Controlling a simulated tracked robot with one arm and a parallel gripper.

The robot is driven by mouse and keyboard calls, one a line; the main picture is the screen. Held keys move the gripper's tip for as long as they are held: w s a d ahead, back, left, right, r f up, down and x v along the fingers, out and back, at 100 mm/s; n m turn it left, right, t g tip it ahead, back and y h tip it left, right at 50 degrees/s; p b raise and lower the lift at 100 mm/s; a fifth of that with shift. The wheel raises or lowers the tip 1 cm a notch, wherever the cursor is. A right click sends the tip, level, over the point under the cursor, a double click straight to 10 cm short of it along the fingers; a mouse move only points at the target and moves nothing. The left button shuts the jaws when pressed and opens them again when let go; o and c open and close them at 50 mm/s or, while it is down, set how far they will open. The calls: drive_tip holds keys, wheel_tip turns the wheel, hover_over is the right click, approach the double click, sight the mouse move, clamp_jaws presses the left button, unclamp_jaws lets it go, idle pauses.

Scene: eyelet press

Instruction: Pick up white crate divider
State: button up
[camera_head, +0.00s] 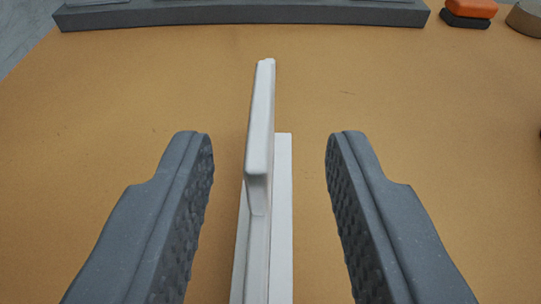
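The white crate divider (261,125) stands upright on the orange-brown tabletop, seen nearly edge-on in the middle of the view. It has a thin upright part and a flatter strip (283,185) along its right side at the base. My gripper (268,140) is open, with one dark grey textured finger on each side of the divider. Neither finger appears to touch it; the gap on the right is a bit wider than on the left. The near end of the divider is cut off by the bottom edge of the picture.
A long dark grey tray or base (240,14) lies across the back of the table. An orange and black object (468,12) and a brown round thing (525,18) are at the back right. The tabletop around the divider is clear.

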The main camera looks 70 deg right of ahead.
sight(268, 97)
drive_tip(key=shift+b+x, duration=0.7)
drive_tip(key=shift+x, duration=2.5)
drive_tip(key=shift+r, duration=0.2)
clamp_jaws()
